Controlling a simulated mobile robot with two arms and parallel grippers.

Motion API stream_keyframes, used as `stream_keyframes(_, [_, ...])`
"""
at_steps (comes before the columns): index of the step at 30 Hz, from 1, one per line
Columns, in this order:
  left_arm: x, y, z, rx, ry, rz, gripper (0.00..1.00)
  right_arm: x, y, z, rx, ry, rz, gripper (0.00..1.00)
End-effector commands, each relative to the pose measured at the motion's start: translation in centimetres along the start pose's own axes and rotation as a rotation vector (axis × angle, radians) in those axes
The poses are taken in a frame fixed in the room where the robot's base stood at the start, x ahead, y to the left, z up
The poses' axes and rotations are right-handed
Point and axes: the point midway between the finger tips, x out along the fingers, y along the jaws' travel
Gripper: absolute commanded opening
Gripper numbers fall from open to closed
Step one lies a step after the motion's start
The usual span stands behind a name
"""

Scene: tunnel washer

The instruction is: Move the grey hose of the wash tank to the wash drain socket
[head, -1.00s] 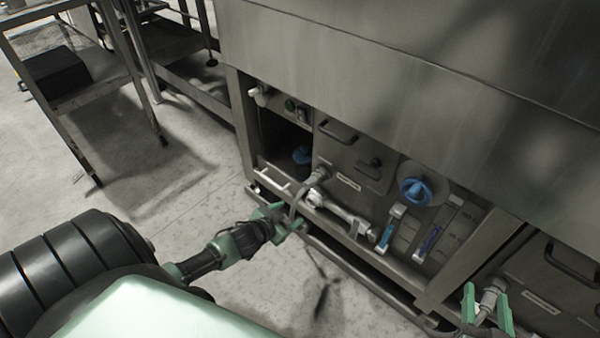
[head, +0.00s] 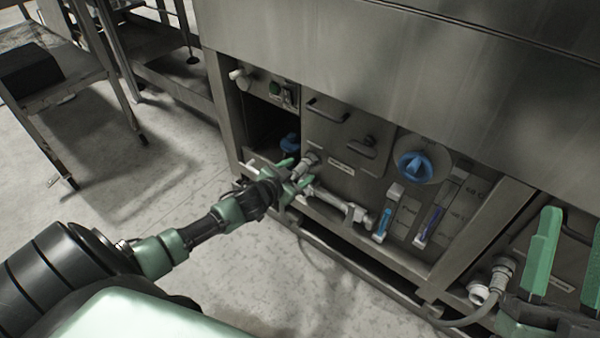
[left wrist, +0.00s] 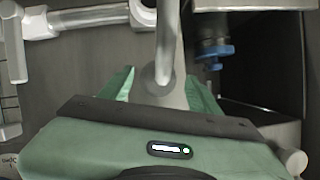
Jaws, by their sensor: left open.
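A grey hose coupling (head: 310,160) sits on the left front panel of the washer. My left gripper (head: 294,174) is open just left of and below it. In the left wrist view, a grey hose (left wrist: 167,45) runs between the spread fingers of my left gripper (left wrist: 160,85); I cannot tell whether they touch it. A second hose end (head: 503,270) stands at the lower right, its grey hose (head: 462,321) curving down left. A white socket (head: 478,292) is beside it. My right gripper (head: 568,250) is open right of that hose end. The labels are unreadable, so the wash drain socket is uncertain.
A white pipe (head: 338,203) runs along the lower frame. A blue valve (left wrist: 213,52) is behind my left gripper. Shelving (head: 65,110) stands left; the floor between is clear.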

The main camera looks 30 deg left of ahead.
Motion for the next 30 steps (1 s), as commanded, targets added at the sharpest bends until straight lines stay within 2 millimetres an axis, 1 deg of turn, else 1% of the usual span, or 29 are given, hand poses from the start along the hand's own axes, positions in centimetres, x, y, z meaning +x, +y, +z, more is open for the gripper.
stream_keyframes(1, [0.5, 0.0, 0.1, 0.000, 0.000, -0.001, 0.62, -0.1, -0.1, -0.6, 0.002, 0.041, -0.002, 0.49])
stream_keyframes(3, [1.0, 0.0, 0.1, 0.000, 0.001, -0.001, 0.62, -0.2, -0.2, -1.5, 0.004, 0.089, -0.003, 0.49])
stream_keyframes(7, [1.5, 0.0, 0.1, 0.000, 0.000, 0.000, 0.62, -0.4, -0.3, -2.7, 0.008, 0.149, -0.005, 0.49])
stream_keyframes(12, [1.7, 0.0, 0.0, 0.000, 0.000, 0.000, 0.62, -0.5, -0.4, -3.3, 0.009, 0.177, -0.006, 0.49])
stream_keyframes(18, [1.7, 0.0, 0.0, 0.000, 0.000, 0.000, 0.62, -0.5, -0.4, -3.3, 0.009, 0.177, -0.006, 0.49])
stream_keyframes(19, [1.7, 0.0, 0.0, 0.000, 0.000, 0.000, 0.57, -0.5, -0.4, -3.3, 0.009, 0.176, -0.006, 0.49])
stream_keyframes(20, [1.7, 0.0, 0.0, 0.000, 0.000, 0.000, 0.48, -0.5, -0.4, -3.3, 0.009, 0.176, -0.006, 0.49])
stream_keyframes(21, [1.7, 0.0, 0.0, 0.001, 0.000, 0.000, 0.37, -0.5, -0.4, -3.3, 0.009, 0.176, -0.006, 0.49])
stream_keyframes(23, [1.7, 0.0, 0.0, 0.001, 0.000, 0.000, 0.21, -0.5, -0.4, -3.3, 0.009, 0.176, -0.006, 0.49])
stream_keyframes(24, [1.7, 0.0, 0.0, 0.000, 0.000, 0.000, 0.10, -0.5, -0.4, -3.3, 0.009, 0.176, -0.006, 0.49])
stream_keyframes(25, [1.7, 0.0, 0.0, 0.001, 0.000, 0.000, 0.01, -0.5, -0.4, -3.3, 0.009, 0.176, -0.006, 0.49])
stream_keyframes(26, [1.7, 0.0, 0.0, 0.001, 0.000, 0.000, 0.00, -0.5, -0.4, -3.3, 0.009, 0.176, -0.006, 0.49])
stream_keyframes(27, [1.7, 0.0, 0.0, 0.001, -0.001, 0.000, 0.28, -0.5, -0.4, -3.3, 0.009, 0.176, -0.006, 0.49])
stream_keyframes(29, [1.7, 0.0, 0.0, 0.001, -0.001, 0.000, 0.11, -0.5, -0.4, -3.3, 0.009, 0.175, -0.006, 0.49])
stream_keyframes(30, [1.7, 0.0, 0.0, 0.001, -0.001, 0.000, 0.00, -0.5, -0.4, -3.3, 0.009, 0.175, -0.006, 0.49])
